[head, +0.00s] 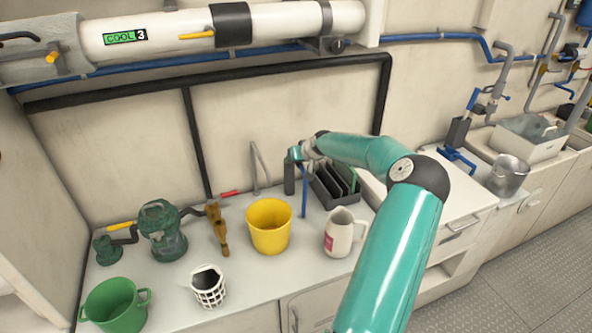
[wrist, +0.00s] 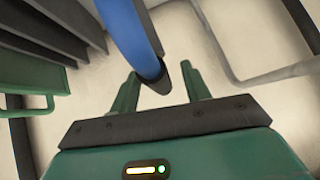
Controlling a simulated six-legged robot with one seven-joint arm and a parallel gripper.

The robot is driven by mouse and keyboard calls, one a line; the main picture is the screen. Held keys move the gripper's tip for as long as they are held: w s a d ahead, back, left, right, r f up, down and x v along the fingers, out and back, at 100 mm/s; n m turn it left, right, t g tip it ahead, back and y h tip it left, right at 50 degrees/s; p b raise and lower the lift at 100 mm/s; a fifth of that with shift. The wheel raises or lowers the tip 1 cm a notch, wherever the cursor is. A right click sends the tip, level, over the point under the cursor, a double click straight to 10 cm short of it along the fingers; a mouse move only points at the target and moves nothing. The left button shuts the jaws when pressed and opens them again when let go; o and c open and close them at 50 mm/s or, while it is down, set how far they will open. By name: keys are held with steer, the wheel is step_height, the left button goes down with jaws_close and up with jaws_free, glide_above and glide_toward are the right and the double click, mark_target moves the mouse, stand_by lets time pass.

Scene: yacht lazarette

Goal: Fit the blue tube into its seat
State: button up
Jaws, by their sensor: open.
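A blue tube (wrist: 128,32) with a dark open end runs down from the top of the wrist view. In the head view a thin upright blue piece (head: 304,191), seemingly this tube, stands beside the dark slotted rack (head: 322,196). My gripper (wrist: 160,88) is open, its two green fingers apart. In the head view my gripper (head: 296,156) is small, left of and above the rack. I cannot make out the tube's seat.
On the counter stand a yellow bucket (head: 268,236), a white jug (head: 340,240), a white basket (head: 209,292), a green pot (head: 115,306) and a green pump-like unit (head: 162,234). A bent grey pipe (head: 263,165) rises behind the bucket. Some bare counter shows between them.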

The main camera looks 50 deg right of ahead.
steer(key=shift+f, duration=0.1)
steer(key=shift+c, duration=0.5)
jaws_close()
steer(key=shift+r, duration=0.2)
